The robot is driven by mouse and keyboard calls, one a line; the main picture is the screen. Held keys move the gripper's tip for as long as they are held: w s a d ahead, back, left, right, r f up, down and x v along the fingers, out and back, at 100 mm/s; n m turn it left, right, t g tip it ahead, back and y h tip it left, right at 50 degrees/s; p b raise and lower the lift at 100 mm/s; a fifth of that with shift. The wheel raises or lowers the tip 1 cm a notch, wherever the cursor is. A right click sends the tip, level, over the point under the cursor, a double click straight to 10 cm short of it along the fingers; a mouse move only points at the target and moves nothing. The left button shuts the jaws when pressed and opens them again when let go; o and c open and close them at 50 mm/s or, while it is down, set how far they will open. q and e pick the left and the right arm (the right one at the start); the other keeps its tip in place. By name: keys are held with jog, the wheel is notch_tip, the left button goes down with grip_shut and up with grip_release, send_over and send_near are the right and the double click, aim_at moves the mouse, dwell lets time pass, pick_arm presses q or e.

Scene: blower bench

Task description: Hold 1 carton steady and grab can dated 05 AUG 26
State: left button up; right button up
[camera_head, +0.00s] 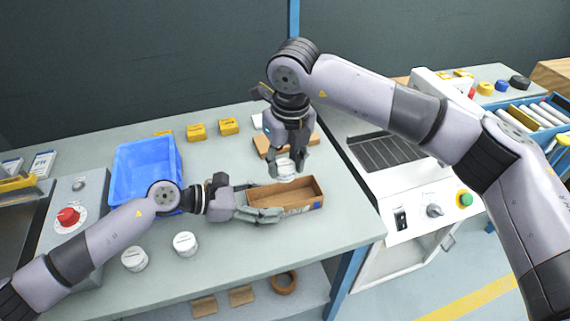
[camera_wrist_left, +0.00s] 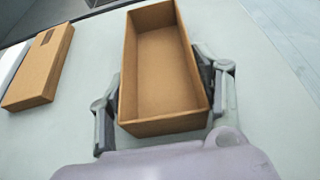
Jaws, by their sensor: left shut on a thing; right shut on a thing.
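An open brown carton (camera_head: 312,193) stands on the bench; in the left wrist view the carton (camera_wrist_left: 163,60) looks empty. My left gripper (camera_head: 264,202) is shut on the carton's near end, one finger on each long side, as the left wrist view (camera_wrist_left: 163,100) also shows. My right gripper (camera_head: 287,165) points down and is shut on a white can (camera_head: 286,172), held just above the carton's far left side. Two more white cans (camera_head: 134,258) (camera_head: 185,243) stand at the bench's front left. No date is readable on any can.
A blue bin (camera_head: 125,187) stands behind my left arm. Several small yellow boxes (camera_head: 196,131) line the back of the bench. A flat brown carton (camera_wrist_left: 42,65) lies beyond the open one. A white machine (camera_head: 410,192) stands to the right.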

pick_arm(q)
jog(key=o, duration=1.3)
